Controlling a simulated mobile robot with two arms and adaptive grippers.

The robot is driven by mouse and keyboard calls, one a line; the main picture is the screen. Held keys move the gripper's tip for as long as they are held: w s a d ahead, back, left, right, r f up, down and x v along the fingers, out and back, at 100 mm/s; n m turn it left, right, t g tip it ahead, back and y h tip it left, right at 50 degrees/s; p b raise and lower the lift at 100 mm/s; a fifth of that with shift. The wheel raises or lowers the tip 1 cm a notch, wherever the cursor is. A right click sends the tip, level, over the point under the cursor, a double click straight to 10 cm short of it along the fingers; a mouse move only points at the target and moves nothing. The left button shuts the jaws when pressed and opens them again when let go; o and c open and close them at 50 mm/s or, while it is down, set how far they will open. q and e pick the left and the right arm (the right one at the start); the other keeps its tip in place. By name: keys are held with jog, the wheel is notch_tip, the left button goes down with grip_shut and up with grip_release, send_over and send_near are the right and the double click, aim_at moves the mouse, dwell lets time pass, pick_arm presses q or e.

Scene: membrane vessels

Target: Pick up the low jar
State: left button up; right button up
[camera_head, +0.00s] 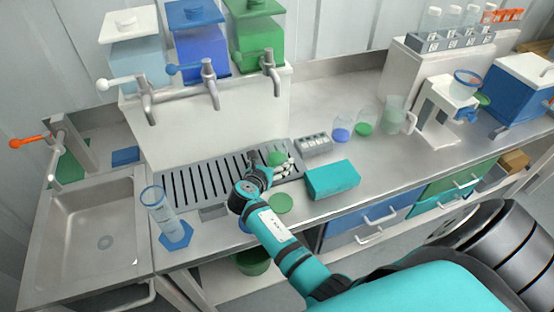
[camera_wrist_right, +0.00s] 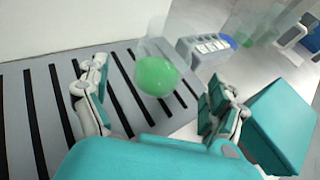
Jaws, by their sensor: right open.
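A low, clear vessel with a green bottom (camera_wrist_right: 157,76), which I take for the low jar, stands on the slotted grey drain tray. In the head view its green part (camera_head: 275,158) shows just beyond my right gripper (camera_head: 272,172), partly hidden by the fingers. In the right wrist view the two fingers are spread wide, one to each side of the jar. The jar is a little ahead of them, and neither finger visibly touches it. My left gripper is not in view.
A teal box (camera_head: 333,180) lies right of the gripper, close to its right finger. A grey rack (camera_head: 313,145) stands behind it. Clear beakers with blue (camera_head: 341,134) and green (camera_head: 364,128) bottoms stand further right. Taps (camera_head: 210,85) overhang the tray (camera_head: 190,190). A tall cylinder (camera_head: 160,212) stands left.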

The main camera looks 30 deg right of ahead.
aim_at(277, 155)
jog(key=b+x, duration=0.4)
jog(key=shift+d+f, duration=0.1)
jog(key=shift+f, duration=0.1)
jog(key=shift+w+d+b, duration=0.3)
jog(key=shift+d+b, duration=0.1)
jog(key=shift+r, duration=0.1)
jog(key=shift+s, duration=0.1)
jog(key=shift+c, duration=0.3)
jog(key=c, duration=1.3)
jog(key=shift+o, duration=0.2)
notch_tip(277, 155, up, 10)
